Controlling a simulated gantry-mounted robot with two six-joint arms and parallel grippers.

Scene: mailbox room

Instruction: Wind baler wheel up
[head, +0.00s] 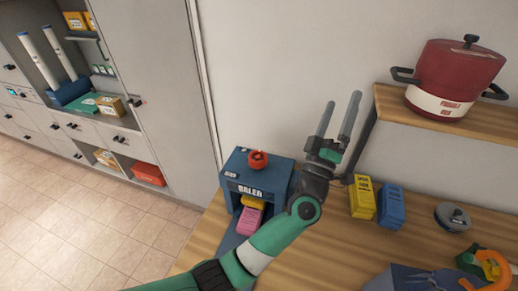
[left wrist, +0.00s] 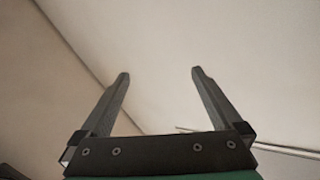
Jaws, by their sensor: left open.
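The baler (head: 262,172) is a blue box labelled BALER on the wooden table in the head view. Its red wheel (head: 257,159) sits on top. A yellow block (head: 254,202) and a pink block (head: 249,220) show in its front opening. My left gripper (head: 341,112) is open and empty, raised above and to the right of the baler, with its fingers pointing up, apart from the wheel. In the left wrist view the left gripper's two fingers (left wrist: 160,75) stand wide apart against a bare wall. My right gripper is not in view.
A yellow pack (head: 362,198) and a blue pack (head: 391,207) stand right of the baler. A grey round object (head: 453,217) lies farther right. A red pot (head: 452,75) sits on a wooden shelf (head: 415,117). Cabinets (head: 165,75) stand at left.

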